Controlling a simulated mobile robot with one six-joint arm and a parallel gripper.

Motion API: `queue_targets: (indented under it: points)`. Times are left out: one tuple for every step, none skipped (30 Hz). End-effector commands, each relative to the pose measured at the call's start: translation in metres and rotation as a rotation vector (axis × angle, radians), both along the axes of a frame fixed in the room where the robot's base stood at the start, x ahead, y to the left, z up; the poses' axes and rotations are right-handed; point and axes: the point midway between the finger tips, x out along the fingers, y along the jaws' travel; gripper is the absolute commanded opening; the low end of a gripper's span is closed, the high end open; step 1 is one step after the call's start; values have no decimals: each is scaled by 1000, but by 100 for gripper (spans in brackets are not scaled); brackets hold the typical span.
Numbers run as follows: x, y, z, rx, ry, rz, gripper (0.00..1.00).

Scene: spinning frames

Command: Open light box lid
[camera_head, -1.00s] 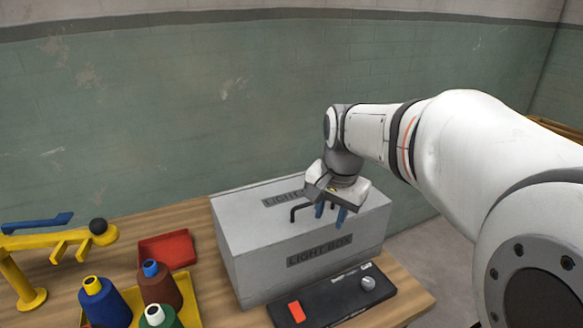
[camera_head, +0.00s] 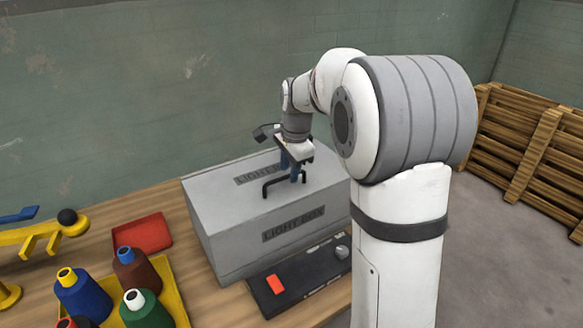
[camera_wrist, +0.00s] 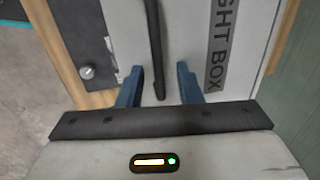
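The light box (camera_head: 270,258) is a grey box on the wooden table, with its lid (camera_head: 225,192) shut flat on top. A black bar handle (camera_head: 268,190) stands on the lid. My gripper (camera_head: 292,172) is over the lid at the handle, pointing down. In the wrist view the blue fingers of my gripper (camera_wrist: 159,85) are apart, one on each side of the black handle (camera_wrist: 154,45). Gaps show between the handle and both fingers there. The handle's far end is partly hidden by my gripper in the head view.
A black control panel (camera_head: 312,282) with a red switch and a grey knob lies in front of the box. Left are a red tray (camera_head: 142,233), several thread cones on a yellow tray (camera_head: 178,300), and a yellow stand (camera_head: 30,235). Wooden pallets (camera_head: 530,150) stand at right.

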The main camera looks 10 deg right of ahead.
Motion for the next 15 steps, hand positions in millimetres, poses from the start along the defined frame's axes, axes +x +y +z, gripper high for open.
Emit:
queue_targets:
  points:
    - [0, 0, -3, 1, 1, 0, 33]
    - [0, 0, -4, 0, 1, 1, 33]
    - [1, 0, -4, 0, 1, 1, 33]
    - [1, 1, -5, 0, 1, 1, 33]
    - [1, 1, -5, 0, 0, 1, 33]
    - [1, 1, -5, 0, 0, 1, 33]
    - [1, 1, -4, 0, 0, 1, 33]
    - [1, 1, -4, 0, 0, 1, 33]
    - [1, 1, -4, 0, 0, 1, 33]
    - [1, 1, -4, 0, 0, 2, 31]
    - [1, 1, -4, 0, 0, 2, 28]
    - [1, 1, -4, 0, 0, 2, 25]
    - [1, 1, -4, 0, 0, 2, 23]
    - [1, 1, -4, 0, 0, 2, 20]
    - [1, 1, -4, 0, 0, 2, 17]
